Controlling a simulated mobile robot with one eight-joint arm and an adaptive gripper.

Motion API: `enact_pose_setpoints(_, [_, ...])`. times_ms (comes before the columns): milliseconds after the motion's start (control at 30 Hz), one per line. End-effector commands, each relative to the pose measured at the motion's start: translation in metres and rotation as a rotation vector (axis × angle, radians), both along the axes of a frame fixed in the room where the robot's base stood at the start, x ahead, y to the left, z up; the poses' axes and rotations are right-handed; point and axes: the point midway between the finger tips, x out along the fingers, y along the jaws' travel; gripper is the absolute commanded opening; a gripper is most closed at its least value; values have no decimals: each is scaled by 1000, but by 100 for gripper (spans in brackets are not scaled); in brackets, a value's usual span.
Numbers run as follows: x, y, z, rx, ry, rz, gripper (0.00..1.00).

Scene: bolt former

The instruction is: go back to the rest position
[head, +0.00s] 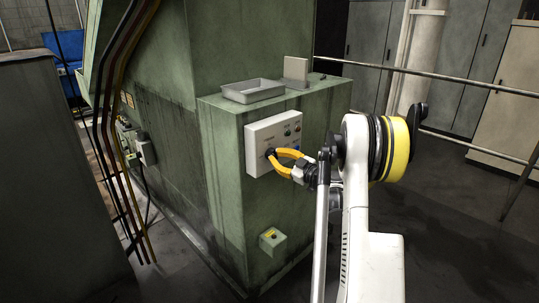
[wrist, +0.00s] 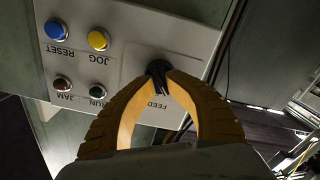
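My gripper (head: 275,157) has yellow fingers and sits at the front of a light grey control panel (head: 257,133) on the green machine. In the wrist view its two fingertips (wrist: 157,82) close in on a black knob (wrist: 158,67) beside the label FEED, one from each side. The knob's lower part is hidden between the fingertips, and they appear to touch it. My white arm reaches in from the right in the head view.
The panel also has a yellow button (wrist: 98,40), a blue button (wrist: 54,29), a red lamp (wrist: 62,84) and a green lamp (wrist: 96,88). A grey tray (head: 252,91) lies on the green cabinet (head: 225,170). A metal rail (head: 450,83) runs behind my arm. Floor at right is clear.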

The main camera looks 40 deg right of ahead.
Motion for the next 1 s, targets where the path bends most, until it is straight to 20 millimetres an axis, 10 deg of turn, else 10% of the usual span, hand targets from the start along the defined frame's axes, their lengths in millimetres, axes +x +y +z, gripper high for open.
enact_pose_setpoints(133, [1,0,0,1,1,1,61])
enact_pose_setpoints(467, [-4,0,0,2,0,0,61])
enact_pose_setpoints(1000, [-79,-7,-1,2,1,-1,61])
